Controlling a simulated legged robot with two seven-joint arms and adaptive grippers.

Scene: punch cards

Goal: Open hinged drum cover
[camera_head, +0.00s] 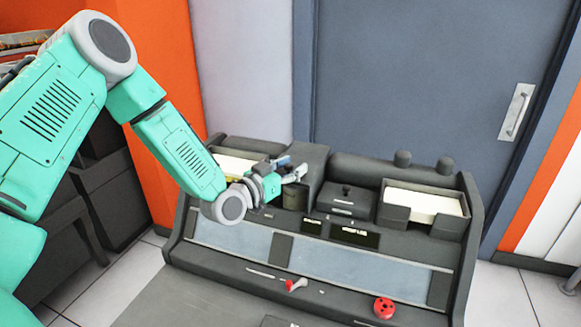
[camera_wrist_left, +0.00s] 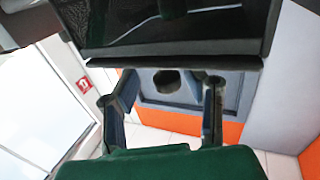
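A dark grey card punch console (camera_head: 222,258) stands in front of me. At its upper middle a dark raised housing (camera_head: 312,162), which looks like the drum cover, stands beside a small dark rounded part (camera_head: 294,197). I cannot tell for sure how far the cover is open. My left gripper (camera_head: 297,172) is at the left side of this housing, close to it; contact is unclear. In the left wrist view the left gripper's two fingers (camera_wrist_left: 170,84) are spread apart, with a dark panel edge (camera_wrist_left: 175,62) just beyond their tips. My right gripper is not in view.
A card tray (camera_head: 425,203) sits at the console's right, and another (camera_head: 238,166) lies partly behind my left arm. A red knob (camera_head: 384,308) and a red-and-white lever (camera_head: 295,284) are on the front. A grey door (camera_head: 425,75) is behind.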

